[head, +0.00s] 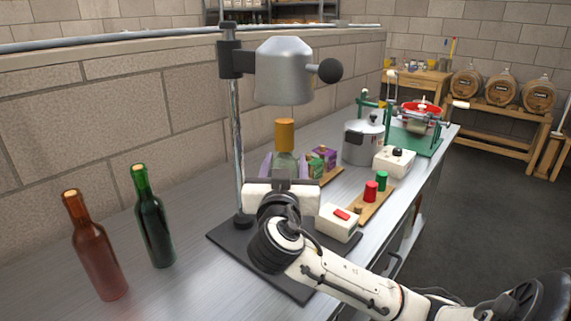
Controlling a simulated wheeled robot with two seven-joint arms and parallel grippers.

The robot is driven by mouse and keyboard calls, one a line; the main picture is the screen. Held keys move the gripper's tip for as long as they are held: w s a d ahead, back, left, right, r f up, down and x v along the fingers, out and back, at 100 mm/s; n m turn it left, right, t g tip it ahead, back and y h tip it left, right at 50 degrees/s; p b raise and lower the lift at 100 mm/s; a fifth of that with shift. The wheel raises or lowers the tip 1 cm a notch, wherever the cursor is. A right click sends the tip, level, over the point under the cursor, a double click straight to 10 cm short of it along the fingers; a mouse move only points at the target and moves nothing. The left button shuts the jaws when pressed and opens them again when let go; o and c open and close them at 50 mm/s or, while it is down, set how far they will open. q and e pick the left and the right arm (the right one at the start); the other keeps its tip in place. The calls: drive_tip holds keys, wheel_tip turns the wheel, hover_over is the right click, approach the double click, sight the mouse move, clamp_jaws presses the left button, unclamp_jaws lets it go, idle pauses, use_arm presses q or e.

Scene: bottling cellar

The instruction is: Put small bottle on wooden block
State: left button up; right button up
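A small greenish bottle (285,162) with a tall amber top stands upright between the fingers of my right gripper (285,166). The fingers lie close against both its sides and look shut on it; its base is hidden behind the gripper. It is under the grey head of a stand. A low wooden block (366,207) to the right carries a red and a green cylinder. Another flat wooden piece (333,175) shows behind the gripper, under small boxes. I cannot tell which one the task names. My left gripper is not in view.
The stand (283,72) has a metal post and a dark base. A red-brown bottle (95,250) and a green bottle (153,222) stand at left. A white box with a red button (338,222), a steel pot (362,142) and a white box (394,160) crowd the right.

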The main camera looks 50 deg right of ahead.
drive_tip(key=o, duration=1.6)
drive_tip(key=b+v, duration=0.1)
drive_tip(key=v, duration=1.1)
drive_tip(key=shift+r, duration=0.1)
